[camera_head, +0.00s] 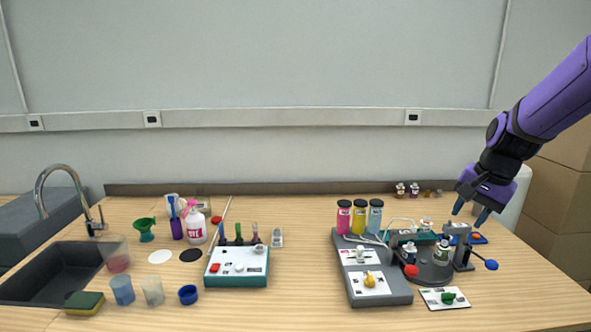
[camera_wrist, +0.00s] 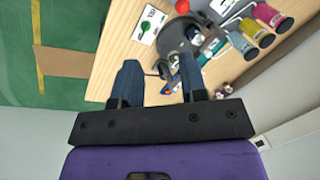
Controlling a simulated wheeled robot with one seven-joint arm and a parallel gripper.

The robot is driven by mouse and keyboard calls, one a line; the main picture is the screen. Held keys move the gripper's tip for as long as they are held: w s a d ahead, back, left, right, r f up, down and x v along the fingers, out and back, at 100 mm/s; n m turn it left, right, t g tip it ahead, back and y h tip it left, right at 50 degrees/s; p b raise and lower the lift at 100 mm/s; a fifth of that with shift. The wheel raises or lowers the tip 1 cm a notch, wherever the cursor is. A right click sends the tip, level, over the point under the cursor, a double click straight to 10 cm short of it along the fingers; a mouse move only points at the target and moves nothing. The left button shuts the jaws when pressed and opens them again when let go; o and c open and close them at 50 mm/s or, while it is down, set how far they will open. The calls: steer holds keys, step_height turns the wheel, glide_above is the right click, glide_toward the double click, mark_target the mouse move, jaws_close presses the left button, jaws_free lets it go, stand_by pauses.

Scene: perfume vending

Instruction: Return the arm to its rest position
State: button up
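My purple arm reaches in from the right in the head view. My gripper (camera_head: 471,207) points down above the right end of the wooden table (camera_head: 300,306), near the small press with a blue-knobbed lever (camera_head: 461,240). In the wrist view my gripper (camera_wrist: 160,82) shows two blue fingers set well apart with nothing between them but the view of the table below. It is open and empty, and it appears clear of the table.
A grey dispenser (camera_head: 383,293) with pink, yellow and blue bottles stands right of centre, beside a dark round turntable (camera_head: 432,278). Cardboard boxes (camera_head: 560,205) stand beyond the right edge. A sink (camera_head: 50,272) is at left. The front middle is clear.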

steer(key=s+a+r+n+t, duration=0.1)
steer(key=s+a+r+n, duration=0.1)
steer(key=s, duration=0.6)
steer(key=s+a+r+n+t+h, duration=0.1)
steer(key=s+r+n, duration=0.3)
steer(key=s, duration=0.4)
steer(key=s+a+r+n, duration=0.3)
steer(key=s+r, duration=0.1)
steer(key=s, duration=0.4)
steer(key=shift+t+h, duration=0.3)
steer(key=shift+t, duration=0.1)
